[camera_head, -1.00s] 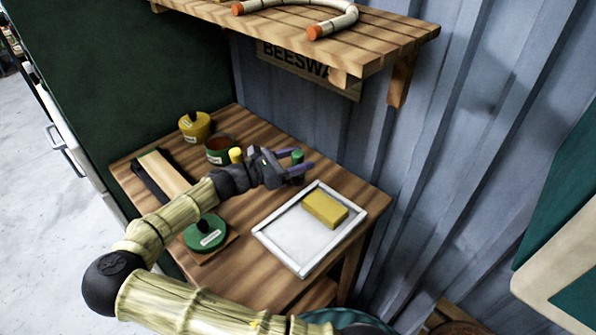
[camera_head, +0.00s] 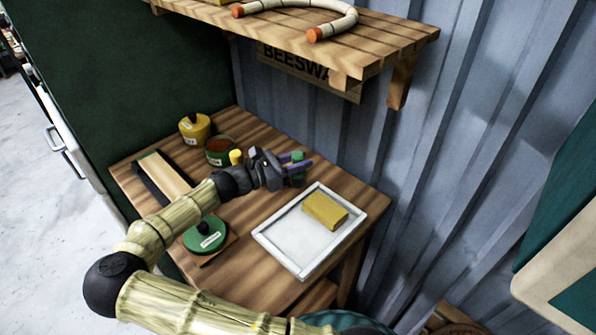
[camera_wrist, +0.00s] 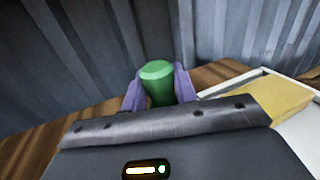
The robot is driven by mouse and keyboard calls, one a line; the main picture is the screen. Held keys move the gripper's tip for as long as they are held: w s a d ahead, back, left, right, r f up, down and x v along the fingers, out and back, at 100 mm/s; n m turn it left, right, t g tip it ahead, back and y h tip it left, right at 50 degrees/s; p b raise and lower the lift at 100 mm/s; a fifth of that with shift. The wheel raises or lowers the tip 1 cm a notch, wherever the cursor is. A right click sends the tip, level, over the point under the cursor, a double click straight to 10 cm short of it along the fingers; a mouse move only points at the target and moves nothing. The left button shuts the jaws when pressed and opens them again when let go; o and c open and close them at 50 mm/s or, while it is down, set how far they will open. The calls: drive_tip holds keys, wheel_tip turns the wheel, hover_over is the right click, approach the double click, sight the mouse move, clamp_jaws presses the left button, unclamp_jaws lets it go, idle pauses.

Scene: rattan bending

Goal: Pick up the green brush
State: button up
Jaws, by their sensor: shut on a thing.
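The green brush (camera_head: 298,157) stands on the wooden table near its back edge. Only its green upper part shows clearly; the rest is hidden by my gripper. My gripper (camera_head: 298,170) is at the brush, with its purple fingers on both sides of it. In the wrist view the brush (camera_wrist: 157,82) shows as a green cylinder between the two fingers of my gripper (camera_wrist: 158,92), which are shut on it. I cannot tell whether its base touches the table.
On the wooden table (camera_head: 265,265) are a white-rimmed tray (camera_head: 285,252) with a yellow block (camera_head: 325,210), a yellow pot (camera_head: 194,128), an open green pot (camera_head: 219,152), a green lidded tin (camera_head: 204,235) and a yellow-topped piece (camera_head: 236,156). A shelf (camera_head: 385,42) hangs above; a corrugated wall stands behind.

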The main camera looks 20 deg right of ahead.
wheel_tip(320, 180, up, 10)
drive_tip(key=shift+r+p, duration=0.1)
drive_tip(key=shift+p, duration=0.3)
idle(0.6)
